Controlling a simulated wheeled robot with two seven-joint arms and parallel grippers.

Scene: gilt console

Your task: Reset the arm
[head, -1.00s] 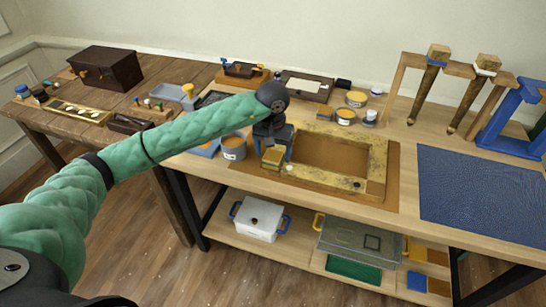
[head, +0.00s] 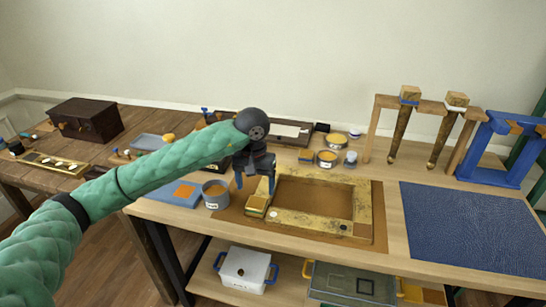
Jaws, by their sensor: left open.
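My left arm reaches in from the left in the head view. Its dark gripper (head: 255,186) points down with its two fingers spread, open and empty. It is just above a small yellow block (head: 257,204), which lies at the left edge of the gilt-edged frame (head: 363,213). A gap shows between the gripper's palm and the block. My right gripper is not in view.
A grey tin (head: 215,195) stands close left of the gripper, beside a blue tray (head: 172,193). Several tins of yellow stuff (head: 326,158) stand behind the frame. A blue mat (head: 470,228) lies bare at right.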

